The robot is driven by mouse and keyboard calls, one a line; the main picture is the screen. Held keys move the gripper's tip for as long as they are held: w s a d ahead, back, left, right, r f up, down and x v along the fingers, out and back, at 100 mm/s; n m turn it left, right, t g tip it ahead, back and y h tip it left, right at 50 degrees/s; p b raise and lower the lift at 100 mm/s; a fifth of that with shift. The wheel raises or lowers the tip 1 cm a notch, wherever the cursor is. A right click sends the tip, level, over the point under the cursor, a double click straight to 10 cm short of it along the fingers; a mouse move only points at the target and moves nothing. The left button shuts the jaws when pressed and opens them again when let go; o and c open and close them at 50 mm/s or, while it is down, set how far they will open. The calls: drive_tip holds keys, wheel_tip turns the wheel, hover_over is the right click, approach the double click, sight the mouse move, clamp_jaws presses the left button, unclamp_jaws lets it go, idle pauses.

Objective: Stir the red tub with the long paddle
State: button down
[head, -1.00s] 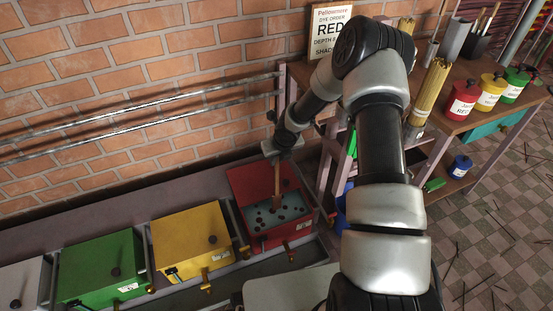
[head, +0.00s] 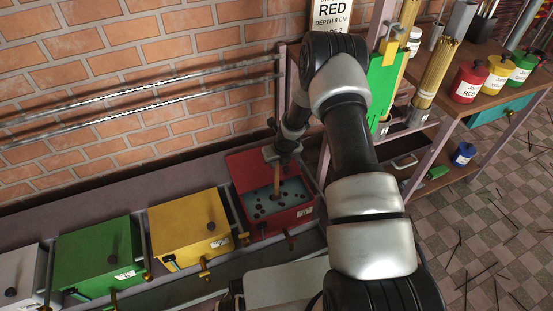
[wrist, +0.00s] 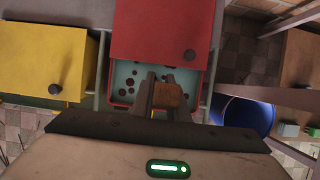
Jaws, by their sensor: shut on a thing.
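The red tub (head: 258,226) stands at the right end of a row of tubs, its lid open at the back. Pale liquid with dark red spots shows inside it. My gripper (head: 281,157) is above the tub, shut on a wooden paddle (head: 277,180) whose lower end reaches down into the liquid. In the wrist view my gripper (wrist: 168,90) has the brown paddle (wrist: 168,95) between its fingers over the tub's opening. The red lid (wrist: 162,35) also shows there. The paddle's lower end is hidden.
A yellow tub (head: 188,232), a green tub (head: 97,257) and a grey tub (head: 20,278) stand closed to the left. Metal rails (head: 150,95) run along the brick wall. A bench (head: 490,100) with coloured jars is at the right. A blue bucket (wrist: 243,112) is beside the red tub.

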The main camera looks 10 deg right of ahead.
idle(0.4)
drive_tip(key=shift+w+d+p, duration=0.65)
drive_tip(key=shift+d+p, duration=2.8)
drive_tip(key=shift+p, duration=1)
drive_tip(key=s+a+b, duration=0.2)
drive_tip(key=a+b, duration=0.6)
drive_tip(key=a, duration=0.5)
drive_tip(key=shift+s+a+b, duration=0.35)
drive_tip(key=shift+a+b, duration=0.05)
drive_tip(key=shift+d, duration=0.1)
